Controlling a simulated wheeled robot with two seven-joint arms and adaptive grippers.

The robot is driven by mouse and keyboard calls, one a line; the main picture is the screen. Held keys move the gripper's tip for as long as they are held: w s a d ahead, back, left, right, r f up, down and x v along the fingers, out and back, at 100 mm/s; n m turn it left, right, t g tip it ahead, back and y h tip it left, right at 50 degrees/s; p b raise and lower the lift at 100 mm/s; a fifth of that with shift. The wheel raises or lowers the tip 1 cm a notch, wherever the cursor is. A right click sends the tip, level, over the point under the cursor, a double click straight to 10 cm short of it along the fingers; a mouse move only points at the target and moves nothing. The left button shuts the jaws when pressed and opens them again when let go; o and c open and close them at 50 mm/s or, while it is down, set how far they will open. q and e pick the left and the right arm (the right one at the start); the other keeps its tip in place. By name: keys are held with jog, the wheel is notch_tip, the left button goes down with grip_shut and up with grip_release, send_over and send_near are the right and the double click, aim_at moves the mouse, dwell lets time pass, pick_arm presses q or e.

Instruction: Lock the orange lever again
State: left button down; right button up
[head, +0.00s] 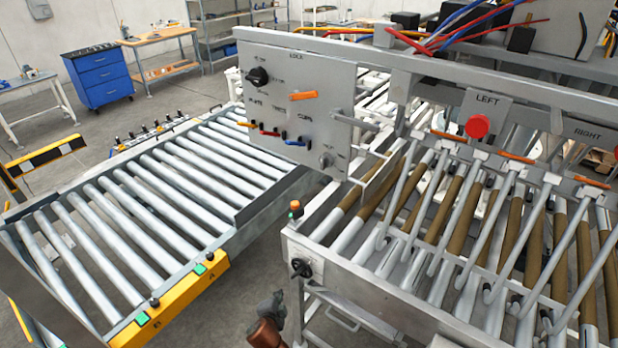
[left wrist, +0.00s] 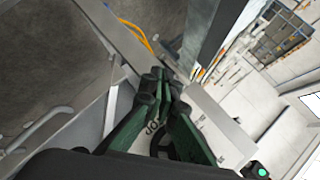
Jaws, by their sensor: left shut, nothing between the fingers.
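The orange lever (head: 303,96) is on the grey control panel (head: 285,75), below the word LOCK. It lies nearly level, its right end slightly higher. My left gripper (head: 272,303) is low in the head view, well below the panel and apart from the lever. In the left wrist view its dark fingertips (left wrist: 163,84) meet, shut with nothing between them. The lever cannot be made out in the left wrist view. My right gripper is not in view.
Below the lever are small orange, red (head: 268,132) and blue (head: 293,142) handles. A black knob (head: 257,77) is at upper left. Roller conveyors (head: 150,215) stand left and right, with a conveyor frame (head: 310,250) beside my left gripper. Open floor lies between them.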

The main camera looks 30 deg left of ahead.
pick_arm(q)
jog(key=w+r+m+t+y, duration=0.1)
jog(key=w+r+m+t, duration=0.2)
jog(key=r, duration=0.9)
jog(key=w+r+m+t+y, duration=0.1)
jog(key=w+r+m+t, duration=0.15)
jog(key=r, duration=0.95)
jog(key=w+r+m+t+y, duration=0.2)
jog(key=w+r+t, duration=0.1)
jog(key=r, duration=0.9)
jog(key=s+d+r+m+t+h, duration=0.1)
jog(key=d+r+m+t, duration=0.1)
jog(key=r, duration=0.5)
jog(key=s+d+r+m+t, duration=0.1)
jog(key=d+r+m+t, duration=0.1)
jog(key=d+r+m, duration=0.2)
jog(key=s+d+r+m+t+h, duration=0.1)
jog(key=d+r+m+t, duration=0.2)
jog(key=r+m, duration=0.3)
notch_tip(320, 180, up, 6)
jog(key=shift+s+f+h+p, duration=0.15)
jog(key=shift+s+h+p, duration=0.1)
jog(key=shift+h+p, duration=0.1)
